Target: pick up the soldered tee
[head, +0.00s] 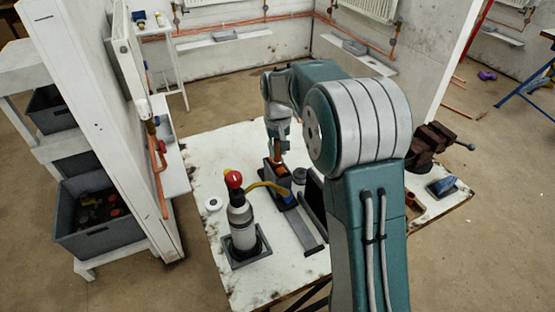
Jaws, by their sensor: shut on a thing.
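My gripper (279,152) points down over the white workbench (205,155), beyond the torch. It is shut on a small copper-brown piece, which I take to be the soldered tee (277,159). The piece is tiny here and mostly hidden by the fingers, so its shape is unclear. A dark block with a brown top (276,176) is right below the fingertips. I cannot tell whether the piece still touches it.
A vise (430,142) and blue item (443,186) are at right. A wall panel with copper pipes (158,165) borders the left. My arm hides the bench's middle right.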

